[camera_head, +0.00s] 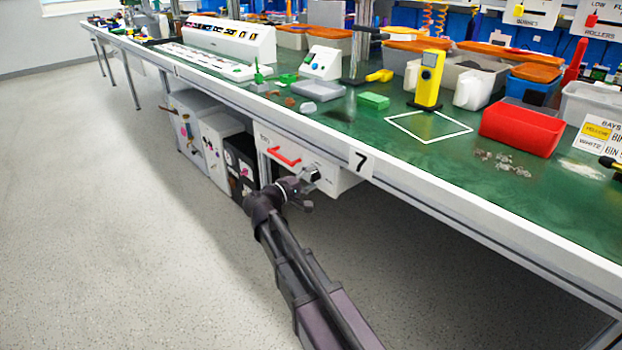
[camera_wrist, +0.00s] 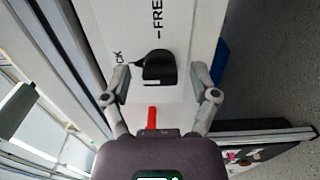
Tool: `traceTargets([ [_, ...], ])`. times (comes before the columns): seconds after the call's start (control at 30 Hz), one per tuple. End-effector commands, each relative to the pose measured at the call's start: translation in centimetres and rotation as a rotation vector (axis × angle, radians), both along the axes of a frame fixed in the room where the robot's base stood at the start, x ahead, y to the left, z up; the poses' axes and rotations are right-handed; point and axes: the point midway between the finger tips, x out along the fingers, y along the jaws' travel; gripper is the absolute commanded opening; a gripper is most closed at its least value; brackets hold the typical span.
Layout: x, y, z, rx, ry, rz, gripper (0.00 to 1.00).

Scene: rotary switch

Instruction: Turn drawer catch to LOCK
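The black drawer catch (camera_wrist: 160,70) sits on the white drawer front (camera_wrist: 190,30) in the wrist view. Its narrow part extends left, close to the partly visible letters "CK" (camera_wrist: 118,57); "-FREE" (camera_wrist: 158,15) is printed above it. My gripper (camera_wrist: 161,90) is open, one finger on each side of the catch, with visible gaps to it. I cannot tell how deep the fingers reach. In the camera_head view my gripper (camera_head: 309,190) is at the right part of the drawer front (camera_head: 265,140) and hides most of the catch area.
A red drawer handle (camera_head: 284,157) is left of my gripper; it also shows in the wrist view (camera_wrist: 152,118). The green workbench (camera_head: 330,125) runs above, with a "7" plate (camera_head: 361,163) on its edge. Cabinets (camera_head: 215,145) stand left under it. The floor in front is clear.

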Motion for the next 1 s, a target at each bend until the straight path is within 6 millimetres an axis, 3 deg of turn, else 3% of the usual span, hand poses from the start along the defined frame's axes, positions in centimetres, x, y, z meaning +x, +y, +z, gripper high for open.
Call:
traceTargets([
  [0.47,-0.6,0.7,0.0,0.001,0.0,0.0,0.77],
  [1.0,-4.8,6.2,0.0,0.001,0.0,0.002,0.77],
])
